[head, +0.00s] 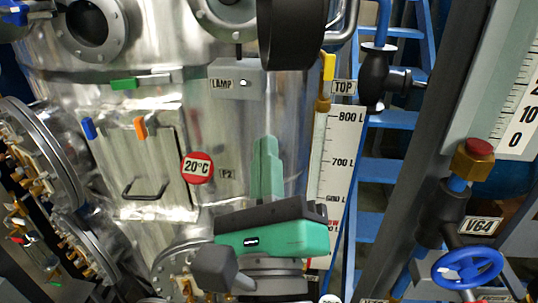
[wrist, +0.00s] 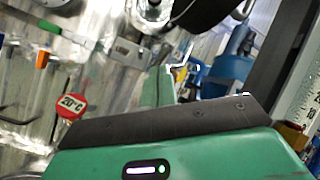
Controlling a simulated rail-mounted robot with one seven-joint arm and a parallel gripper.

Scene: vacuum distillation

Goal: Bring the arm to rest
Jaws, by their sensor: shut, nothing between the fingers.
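My gripper (head: 266,142) points up in the head view, in front of the shiny metal vessel (head: 60,70). Its green fingers are together and hold nothing. The green and black hand is below them at the lower middle. In the wrist view the hand fills the bottom, and a pale green finger part of my gripper (wrist: 165,82) shows behind its dark edge. The fingers appear apart from the vessel, though the exact gap cannot be told.
A red 20°C disc (head: 197,168) and a LAMP switch plate (head: 235,78) are on the vessel. A level scale (head: 338,150) stands just right of my gripper. A blue V64 handwheel (head: 467,268) is at lower right. Blue stairs (head: 385,170) are behind.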

